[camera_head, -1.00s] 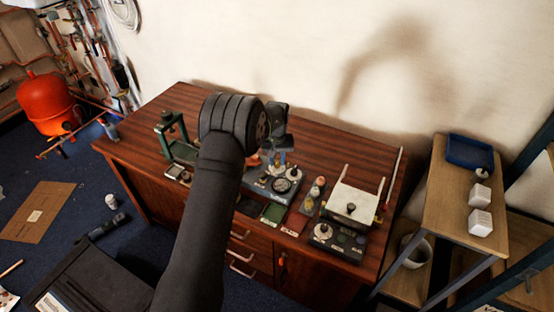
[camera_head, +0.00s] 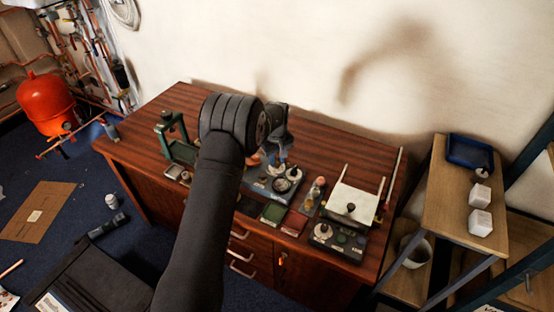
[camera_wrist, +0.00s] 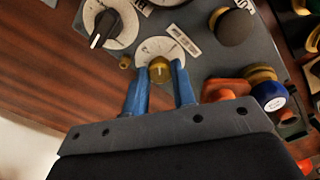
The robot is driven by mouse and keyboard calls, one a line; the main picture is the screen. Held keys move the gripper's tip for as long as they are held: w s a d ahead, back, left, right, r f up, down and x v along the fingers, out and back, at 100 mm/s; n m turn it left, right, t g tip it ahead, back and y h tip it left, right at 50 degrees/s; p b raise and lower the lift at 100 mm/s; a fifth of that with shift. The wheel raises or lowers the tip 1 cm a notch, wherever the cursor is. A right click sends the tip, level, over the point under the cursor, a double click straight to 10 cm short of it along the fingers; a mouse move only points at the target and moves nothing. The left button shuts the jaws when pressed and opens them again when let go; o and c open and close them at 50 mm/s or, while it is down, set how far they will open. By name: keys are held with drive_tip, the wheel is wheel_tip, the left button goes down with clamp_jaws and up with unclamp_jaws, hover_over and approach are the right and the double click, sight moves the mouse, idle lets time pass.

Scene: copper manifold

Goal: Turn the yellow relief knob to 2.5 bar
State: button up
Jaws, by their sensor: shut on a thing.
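The yellow relief knob (camera_wrist: 160,70) shows in the wrist view, on a grey panel (camera_wrist: 205,62) with a white dial (camera_wrist: 168,47) around it. The knob has a pale mark on its top. The knob cannot be made out there.
A black knob (camera_wrist: 103,28) on another dial sits left of the yellow knob. A dark round knob (camera_wrist: 232,27) is at its right. Orange and blue-capped items (camera_wrist: 270,95) lie close to my right finger. Bare wooden bench (camera_wrist: 40,60) is at the left.

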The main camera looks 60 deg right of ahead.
sight(277, 161)
drive_tip(key=o, duration=1)
wheel_tip(277, 161, up, 17)
drive_tip(key=shift+r, duration=0.2)
wheel_tip(277, 161, down, 18)
drive_tip(key=shift+r, duration=0.25)
idle(0.4)
drive_tip(key=shift+r, duration=0.1)
